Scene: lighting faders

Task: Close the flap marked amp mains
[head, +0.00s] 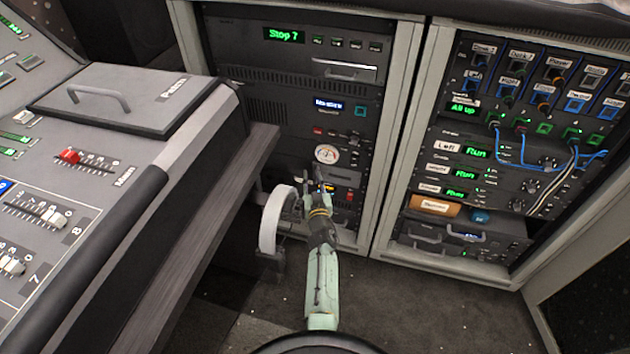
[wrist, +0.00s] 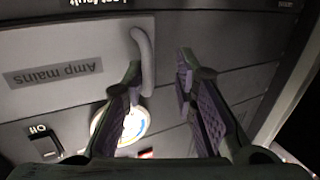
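The amp mains flap (wrist: 60,62) is a grey panel in the wrist view, its label upside down. A pale curved handle (wrist: 146,60) stands at its right edge. My gripper (wrist: 158,70) is open, with its left finger close to the handle and its right finger apart from it; I cannot tell whether it touches. In the head view my gripper (head: 318,186) is in front of the left rack, below a round gauge, and covers much of the flap area. How far the flap stands open is not clear.
The round gauge (head: 327,153) also shows in the wrist view (wrist: 128,124), partly covered by a finger. A white ring-shaped thing (head: 272,222) stands left of my arm. The sloping console (head: 150,190) is at the left, and a second rack (head: 490,130) with patch cables is at the right.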

